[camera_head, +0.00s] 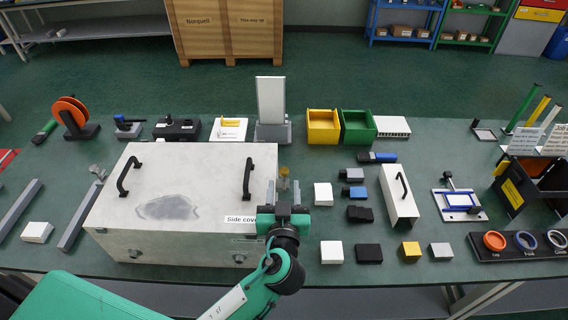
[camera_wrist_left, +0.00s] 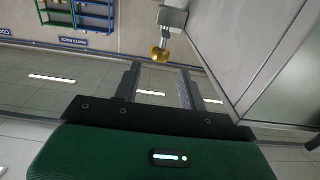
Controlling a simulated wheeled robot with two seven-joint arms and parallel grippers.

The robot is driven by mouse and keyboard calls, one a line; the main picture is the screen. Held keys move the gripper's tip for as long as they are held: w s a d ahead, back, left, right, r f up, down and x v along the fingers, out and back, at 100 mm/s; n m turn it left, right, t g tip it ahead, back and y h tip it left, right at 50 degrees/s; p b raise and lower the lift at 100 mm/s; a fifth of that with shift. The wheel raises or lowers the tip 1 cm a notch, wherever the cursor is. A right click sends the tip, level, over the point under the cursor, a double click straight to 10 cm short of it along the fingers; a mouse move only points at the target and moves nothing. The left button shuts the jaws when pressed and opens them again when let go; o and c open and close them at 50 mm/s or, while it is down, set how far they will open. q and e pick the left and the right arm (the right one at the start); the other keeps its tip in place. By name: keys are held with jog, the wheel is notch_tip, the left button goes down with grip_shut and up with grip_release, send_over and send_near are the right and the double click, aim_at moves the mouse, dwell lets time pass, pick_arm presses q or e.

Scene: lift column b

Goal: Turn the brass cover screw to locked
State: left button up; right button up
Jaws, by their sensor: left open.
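The brass cover screw (camera_head: 284,172) shows at the right side of the large grey metal box (camera_head: 190,185), by the box's "Side cover" label (camera_head: 241,219). In the left wrist view the brass screw (camera_wrist_left: 160,54) sticks out from a grey block (camera_wrist_left: 172,18) beside the box wall (camera_wrist_left: 225,45). My left gripper (camera_head: 284,188) is open and empty, with its fingers pointing at the screw. In the left wrist view the screw is centred just past the tips of the left gripper (camera_wrist_left: 159,68), apparently not touching them. Any locked marking is not readable. My right gripper is out of view.
Two black handles (camera_head: 249,178) stand on the box lid. Right of my left gripper lie a white block (camera_head: 323,194), a black block (camera_head: 360,214) and a white handled cover (camera_head: 398,194). Yellow and green bins (camera_head: 323,126) stand behind. A narrow table strip right of the box is clear.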

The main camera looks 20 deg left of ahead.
aim_at(284, 173)
pick_arm(q)
jog(key=p+x, duration=0.1)
jog(key=x, duration=0.4)
jog(key=shift+w+r+p, duration=0.15)
jog(key=shift+w+p, duration=0.15)
jog(key=shift+w+a, duration=0.2)
jog(key=shift+w, duration=0.25)
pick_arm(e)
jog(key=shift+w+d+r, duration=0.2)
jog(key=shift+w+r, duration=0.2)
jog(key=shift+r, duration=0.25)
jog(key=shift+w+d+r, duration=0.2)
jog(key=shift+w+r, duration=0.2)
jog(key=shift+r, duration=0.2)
